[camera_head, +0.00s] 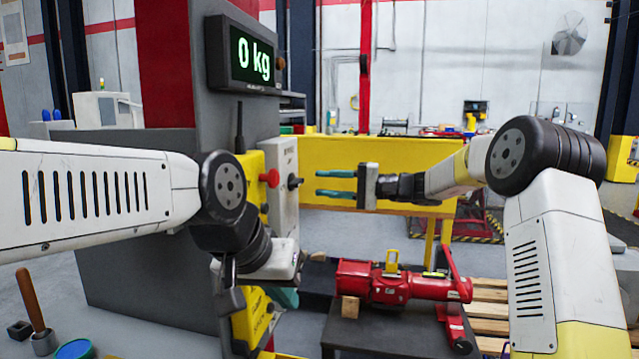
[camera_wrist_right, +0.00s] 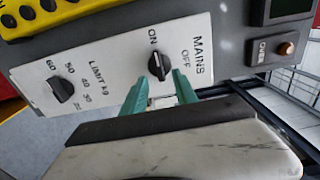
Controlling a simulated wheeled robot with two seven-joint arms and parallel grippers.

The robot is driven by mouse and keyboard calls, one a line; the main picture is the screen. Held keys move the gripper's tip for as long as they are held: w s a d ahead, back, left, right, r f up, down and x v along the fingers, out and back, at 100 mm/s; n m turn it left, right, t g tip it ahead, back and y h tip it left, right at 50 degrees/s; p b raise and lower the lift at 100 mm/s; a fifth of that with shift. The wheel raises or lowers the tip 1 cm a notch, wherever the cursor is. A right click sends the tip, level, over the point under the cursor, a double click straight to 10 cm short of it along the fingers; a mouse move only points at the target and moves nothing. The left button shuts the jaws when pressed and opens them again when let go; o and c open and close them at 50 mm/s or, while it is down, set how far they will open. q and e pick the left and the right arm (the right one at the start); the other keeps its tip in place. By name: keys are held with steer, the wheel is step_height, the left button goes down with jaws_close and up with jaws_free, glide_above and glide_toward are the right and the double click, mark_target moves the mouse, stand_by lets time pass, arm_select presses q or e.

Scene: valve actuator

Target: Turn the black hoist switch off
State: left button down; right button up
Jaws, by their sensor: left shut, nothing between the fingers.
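The black rotary switch labelled MAINS (camera_wrist_right: 158,66) sits on a white panel (camera_wrist_right: 110,75) with ON and OFF marks. Its ridge seems to point towards ON. In the head view the black knob (camera_head: 295,182) shows on the white box's right face. My right gripper (camera_head: 318,183) is open and empty, pointing left at the knob with a gap between. In the right wrist view its two teal fingers (camera_wrist_right: 156,88) reach to either side just below the switch, not visibly touching it. My left gripper (camera_head: 285,298) is shut and low, partly hidden by its wrist.
A second black knob (camera_wrist_right: 61,88), labelled LIMIT kg, is on the same panel. A yellow control box (camera_head: 252,166) with a red knob (camera_head: 270,178) stands beside it. The display (camera_head: 242,56) reads 0 kg. A red actuator (camera_head: 400,283) lies on a dark table below.

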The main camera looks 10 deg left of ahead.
mark_target(302, 183)
steer(key=a, duration=0.5)
steer(key=shift+w+a, duration=0.1)
jaws_close()
